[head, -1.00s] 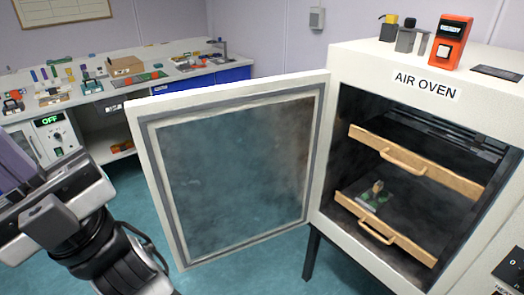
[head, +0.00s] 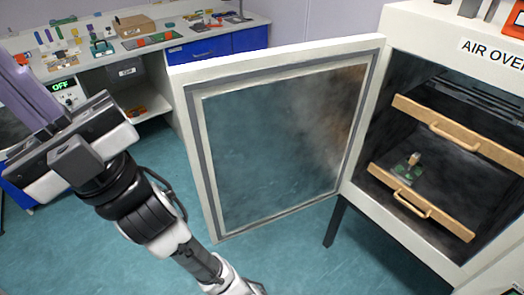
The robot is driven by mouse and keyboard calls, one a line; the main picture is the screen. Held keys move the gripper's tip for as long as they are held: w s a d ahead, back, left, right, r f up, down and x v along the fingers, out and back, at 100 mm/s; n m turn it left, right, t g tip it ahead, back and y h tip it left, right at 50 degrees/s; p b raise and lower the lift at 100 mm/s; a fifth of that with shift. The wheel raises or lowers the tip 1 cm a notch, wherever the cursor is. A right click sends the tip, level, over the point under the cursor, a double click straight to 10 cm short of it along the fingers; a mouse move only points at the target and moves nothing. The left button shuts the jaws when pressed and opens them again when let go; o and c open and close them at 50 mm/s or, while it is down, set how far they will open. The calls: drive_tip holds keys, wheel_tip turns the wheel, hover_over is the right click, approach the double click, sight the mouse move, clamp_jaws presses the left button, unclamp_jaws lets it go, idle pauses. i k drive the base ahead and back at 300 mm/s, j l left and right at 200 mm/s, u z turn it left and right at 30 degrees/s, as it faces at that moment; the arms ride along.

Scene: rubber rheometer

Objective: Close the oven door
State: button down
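The air oven (head: 432,33) is a white cabinet on dark legs at the right of the head view. Its door (head: 275,150) stands wide open, swung out to the left, with its grey-framed inner panel facing me. The door's outer face and any outside handle are hidden. My gripper (head: 68,145) is at the left, left of the door's free edge and apart from it in the picture. Its fingertips are not clearly visible, so I cannot tell whether it is open or shut.
Inside the oven are two wooden-fronted drawers with handles, an upper one (head: 480,158) and a lower one (head: 388,180). A small green item (head: 406,172) is behind the lower front. A cluttered bench (head: 185,30) stands behind. Teal floor (head: 290,262) shows below the door.

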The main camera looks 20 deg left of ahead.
sight(270, 135)
drive_tip(key=j+z, duration=0.2)
drive_tip(key=j, duration=0.3)
drive_tip(key=j+z, duration=0.25)
drive_tip(key=j, duration=0.25)
drive_tip(key=k+j+z, duration=0.2)
drive_tip(key=j, duration=0.25)
drive_tip(key=j+z, duration=0.25)
drive_tip(key=j, duration=0.25)
drive_tip(key=j+z, duration=0.2)
drive_tip(key=j, duration=0.3)
drive_tip(key=k+j+z, duration=0.1)
drive_tip(key=j+z, duration=0.15)
drive_tip(key=j, duration=0.2)
drive_tip(key=j+z, duration=0.45)
drive_tip(key=j, duration=0.5)
drive_tip(key=i+j+z, duration=0.15)
drive_tip(key=j, duration=0.35)
drive_tip(key=j+z, duration=0.1)
drive_tip(key=j, duration=0.4)
drive_tip(key=k+j+z, duration=0.25)
drive_tip(key=k, duration=0.3)
